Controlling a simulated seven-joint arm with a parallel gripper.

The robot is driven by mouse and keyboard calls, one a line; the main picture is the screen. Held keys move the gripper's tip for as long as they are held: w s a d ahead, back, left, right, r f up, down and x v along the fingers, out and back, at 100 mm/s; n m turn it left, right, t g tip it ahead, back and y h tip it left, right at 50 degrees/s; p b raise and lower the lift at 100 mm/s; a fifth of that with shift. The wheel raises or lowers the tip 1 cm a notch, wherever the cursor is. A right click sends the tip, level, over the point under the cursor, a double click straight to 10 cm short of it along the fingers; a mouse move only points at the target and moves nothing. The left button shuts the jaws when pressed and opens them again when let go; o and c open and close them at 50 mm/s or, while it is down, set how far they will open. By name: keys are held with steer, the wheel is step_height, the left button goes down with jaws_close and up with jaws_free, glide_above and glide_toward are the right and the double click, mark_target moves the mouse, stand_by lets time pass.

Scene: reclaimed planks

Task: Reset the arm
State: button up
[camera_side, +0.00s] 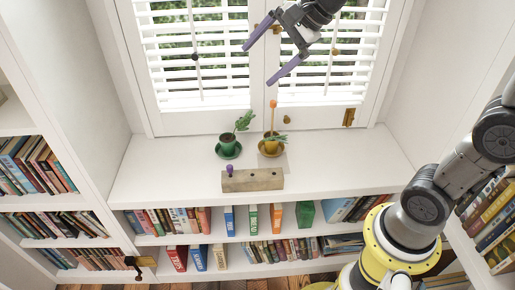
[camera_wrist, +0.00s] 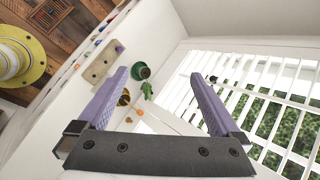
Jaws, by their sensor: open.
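My gripper (camera_side: 273,51) is at the top of the side view, in front of the window shutters and well above the shelf top. Its two purple fingers are spread apart with nothing between them. In the wrist view my gripper (camera_wrist: 160,90) is also open and empty. The fingers are apart from the plants and the block below.
A green-potted plant (camera_side: 228,147) and a yellow-potted plant (camera_side: 271,145) with an orange-tipped stick stand on the white shelf top (camera_side: 160,175). A wooden block (camera_side: 252,181) with a purple peg lies in front. White shutters (camera_side: 170,55) stand behind; books fill lower shelves.

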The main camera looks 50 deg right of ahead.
steer(key=s+n, duration=0.7)
steer(key=s, duration=0.6)
steer(key=s+d+f+n+g+h, duration=0.1)
steer(key=s+d+f+n+h, duration=0.1)
steer(key=s+f+n, duration=0.6)
steer(key=s+n, duration=0.1)
steer(key=n, duration=0.1)
steer(key=shift+s+d+n+g+h, duration=0.25)
steer(key=shift+s+n+g+h, duration=0.05)
steer(key=shift+n+g+h, duration=0.1)
